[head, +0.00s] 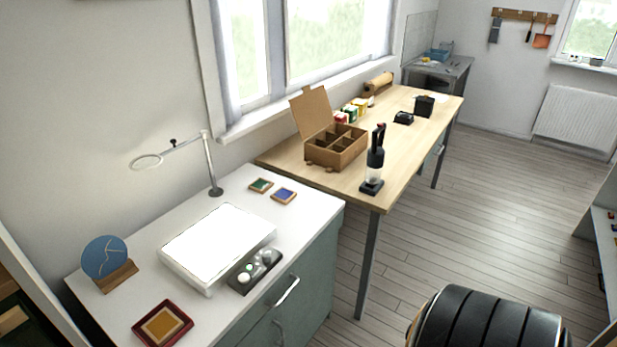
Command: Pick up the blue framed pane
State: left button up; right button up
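The blue framed pane (284,195) is a small blue square in a light wooden frame. It lies flat on the white top of the green-grey cabinet (322,205), near its far right corner. A similar green framed pane (260,185) lies just to its left and a little behind, apart from it. Neither of my grippers is in view, and nothing touches the blue pane.
A bright light panel (218,243) lies in front of the panes, with a lamp stand (213,170) to their left. A dark tray (254,271), a blue disc on a stand (104,257) and a red tray (141,327) are nearer. A wooden table (400,160) adjoins behind.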

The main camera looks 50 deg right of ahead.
aim_at(283, 195)
jog(key=z, duration=1.4)
jog(key=i+l+u, duration=0.1)
jog(key=u, duration=0.4)
jog(key=i+l+u, duration=0.1)
jog(key=l, duration=0.3)
jog(key=i+l+u, duration=0.15)
jog(key=l, duration=0.25)
jog(key=i+l+u, duration=0.1)
jog(key=l, duration=0.3)
jog(key=i+l+u, duration=0.15)
jog(key=l, duration=0.25)
jog(key=l+u, duration=0.1)
jog(key=l, duration=0.35)
jog(key=i, duration=0.05)
